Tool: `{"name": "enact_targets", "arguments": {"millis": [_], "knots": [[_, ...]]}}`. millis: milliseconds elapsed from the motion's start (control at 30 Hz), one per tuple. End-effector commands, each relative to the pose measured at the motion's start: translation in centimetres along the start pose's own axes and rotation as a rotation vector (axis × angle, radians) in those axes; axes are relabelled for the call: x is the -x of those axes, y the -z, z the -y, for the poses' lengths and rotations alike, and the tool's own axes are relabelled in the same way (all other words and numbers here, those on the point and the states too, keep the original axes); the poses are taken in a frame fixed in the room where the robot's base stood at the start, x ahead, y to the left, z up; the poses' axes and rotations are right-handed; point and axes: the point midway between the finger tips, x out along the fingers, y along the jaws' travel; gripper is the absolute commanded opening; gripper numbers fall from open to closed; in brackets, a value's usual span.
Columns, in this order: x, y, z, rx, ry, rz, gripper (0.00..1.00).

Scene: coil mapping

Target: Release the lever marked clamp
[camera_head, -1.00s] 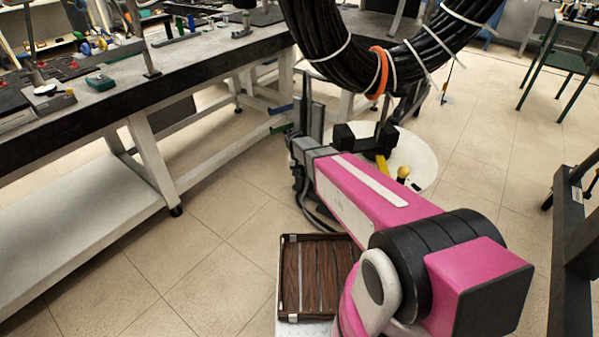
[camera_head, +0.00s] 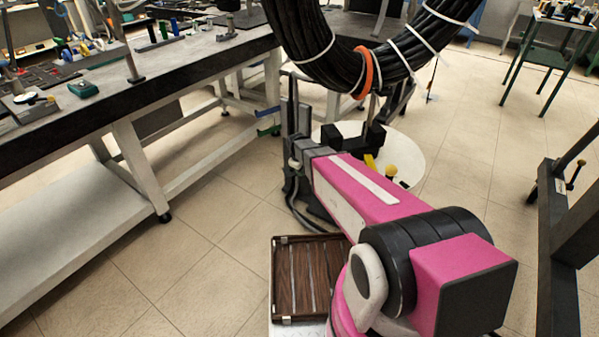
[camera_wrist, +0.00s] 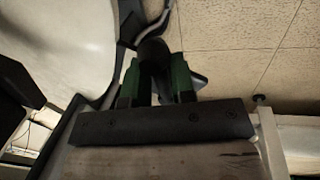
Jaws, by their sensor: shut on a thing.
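In the wrist view, my gripper (camera_wrist: 155,82) shows as two green-sided fingers standing out from a dark bolted bar. They are shut on a dark, rounded thing (camera_wrist: 153,52) between them; its far part is in shadow. I cannot read any mark on it, so I cannot tell whether it is the clamp lever. In the head view, my pink arm reaches towards a dark fixture and its fingers cannot be made out. A yellow knob (camera_head: 391,170) and a short yellow piece (camera_head: 371,163) show just beyond the arm. No clamp label is legible.
A thick black cable coil (camera_head: 320,45) with white ties and an orange band (camera_head: 364,72) hangs above the arm. A long workbench (camera_head: 130,88) runs along the left. A dark frame (camera_head: 556,240) stands at the right. Open tiled floor (camera_head: 215,235) lies between bench and arm.

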Motion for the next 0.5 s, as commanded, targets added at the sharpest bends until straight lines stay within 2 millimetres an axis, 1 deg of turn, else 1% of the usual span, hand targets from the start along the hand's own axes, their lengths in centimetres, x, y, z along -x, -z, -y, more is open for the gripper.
{"name": "enact_targets", "arguments": {"millis": [33,200,500], "knots": [[-0.03,-0.25,-0.11,0.020,0.002,0.001,0.00],[-0.08,-0.27,-0.39,0.072,0.002,-0.007,0.00],[-0.11,-0.29,-0.55,0.099,0.001,-0.012,0.00]]}}
